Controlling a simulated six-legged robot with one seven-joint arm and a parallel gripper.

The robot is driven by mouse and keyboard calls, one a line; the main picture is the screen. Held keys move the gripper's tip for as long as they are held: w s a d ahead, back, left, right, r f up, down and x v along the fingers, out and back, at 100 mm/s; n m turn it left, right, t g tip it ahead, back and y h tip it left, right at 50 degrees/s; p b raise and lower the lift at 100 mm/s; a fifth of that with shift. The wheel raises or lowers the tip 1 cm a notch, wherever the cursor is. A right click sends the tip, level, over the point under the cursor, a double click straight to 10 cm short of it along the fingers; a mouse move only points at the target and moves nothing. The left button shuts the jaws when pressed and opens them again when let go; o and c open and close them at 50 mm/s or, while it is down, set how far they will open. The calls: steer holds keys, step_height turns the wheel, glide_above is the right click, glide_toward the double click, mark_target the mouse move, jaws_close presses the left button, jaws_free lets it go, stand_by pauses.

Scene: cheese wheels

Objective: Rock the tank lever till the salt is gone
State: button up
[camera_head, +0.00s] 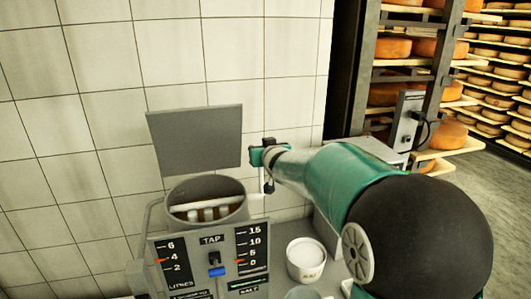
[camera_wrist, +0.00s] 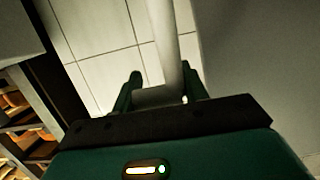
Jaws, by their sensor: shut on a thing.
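The round grey tank (camera_head: 236,214) stands against the tiled wall with its top open. White bars show inside it. Its front panel (camera_head: 212,255) has a LITRES scale on the left, a SALT scale on the right and a blue TAP knob (camera_head: 216,272). A red pointer stands on each scale, the SALT one low. My gripper (camera_head: 263,156) is to the right of and above the tank's rim. In the wrist view my gripper (camera_wrist: 160,88) is shut on the pale lever rod (camera_wrist: 163,40), which runs between its fingers. Most of the lever is hidden in the head view.
A grey plate (camera_head: 196,140) stands behind the tank. A white tub (camera_head: 306,256) with white contents sits on the counter right of the panel, partly near my arm. Shelves of cheese wheels (camera_head: 393,47) stand at the right, with open floor (camera_head: 490,180) beyond.

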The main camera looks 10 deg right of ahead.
steer(key=shift+w+d+f, duration=0.2)
steer(key=shift+w+f, duration=0.3)
steer(key=shift+f, duration=0.15)
steer(key=shift+w+d+f, duration=0.2)
steer(key=shift+w+f, duration=0.25)
steer(key=shift+f, duration=0.15)
steer(key=o, duration=1.3)
steer(key=shift+w+d, duration=0.1)
steer(key=v, duration=1.4)
steer(key=shift+a+r, duration=0.3)
steer(key=shift+a, duration=0.1)
